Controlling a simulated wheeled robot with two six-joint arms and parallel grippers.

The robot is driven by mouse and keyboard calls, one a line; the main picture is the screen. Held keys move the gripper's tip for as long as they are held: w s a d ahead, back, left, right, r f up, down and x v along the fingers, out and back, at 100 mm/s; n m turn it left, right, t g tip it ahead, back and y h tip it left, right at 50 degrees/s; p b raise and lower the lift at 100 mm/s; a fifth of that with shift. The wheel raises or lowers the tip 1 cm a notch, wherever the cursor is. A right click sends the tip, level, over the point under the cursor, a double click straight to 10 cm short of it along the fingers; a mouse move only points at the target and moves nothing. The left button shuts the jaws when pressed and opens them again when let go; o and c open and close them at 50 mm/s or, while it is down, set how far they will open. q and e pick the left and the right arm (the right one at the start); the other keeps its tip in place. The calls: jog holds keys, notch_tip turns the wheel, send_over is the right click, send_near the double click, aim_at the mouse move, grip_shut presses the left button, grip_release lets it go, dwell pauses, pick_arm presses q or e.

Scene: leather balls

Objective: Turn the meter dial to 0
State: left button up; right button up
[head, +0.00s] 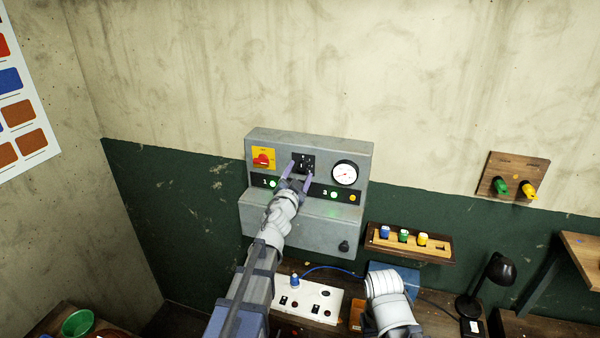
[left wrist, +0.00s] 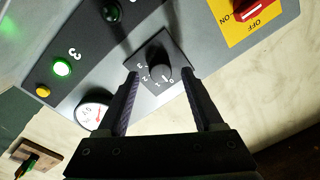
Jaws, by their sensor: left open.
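The meter dial (head: 305,160) is a black knob on a black square plate in the upper middle of the grey panel. The left wrist view shows the knob (left wrist: 157,72) with small white numbers 0 to 3 beside it. A pale mark on the knob lies near the low numbers; I cannot tell exactly which one it points to. My left gripper (head: 298,172) is open in front of the dial. In the left wrist view its fingers (left wrist: 161,75) stand on either side of the knob, with a gap visible. My right gripper is not seen.
The panel (head: 300,230) also bears a red switch on a yellow plate (head: 263,158), a round white gauge (head: 344,173) and lit green lamps. Below are a socket box (head: 313,300), a wooden rack (head: 405,250) with coloured plugs, and a black lamp (head: 499,270).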

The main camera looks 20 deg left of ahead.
pick_arm(q)
jog(key=s, duration=0.6)
jog(key=shift+s+f, duration=0.15)
jog(key=shift+s, duration=0.15)
jog(key=shift+f, duration=0.1)
jog(key=s+d+f+n+g+y+b, duration=0.1)
jog(key=s+f+n+g+b, duration=0.15)
jog(key=f, duration=0.55)
jog(key=s+d+f+n+g+y+b, duration=0.1)
jog(key=s+d+f+g+y+b, duration=0.2)
jog(key=f, duration=0.5)
jog(key=s+f+n+g+b, duration=0.2)
jog(key=f+g+b, duration=0.1)
jog(key=f+b, duration=0.3)
jog(key=s+d+f+m+g+h+b, duration=0.1)
jog(key=s+d+f+g+b, duration=0.2)
jog(key=s+f, duration=0.6)
jog(key=s+d+f+m+g+h+b, duration=0.2)
jog(key=s+d+f+g, duration=0.5)
jog(key=s, duration=0.4)
jog(key=d+f, duration=0.1)
jog(key=d, duration=0.1)
jog(key=shift+s+d+f+b, duration=0.2)
jog(key=shift+d+f+b, duration=0.15)
jog(key=shift+b, duration=0.05)
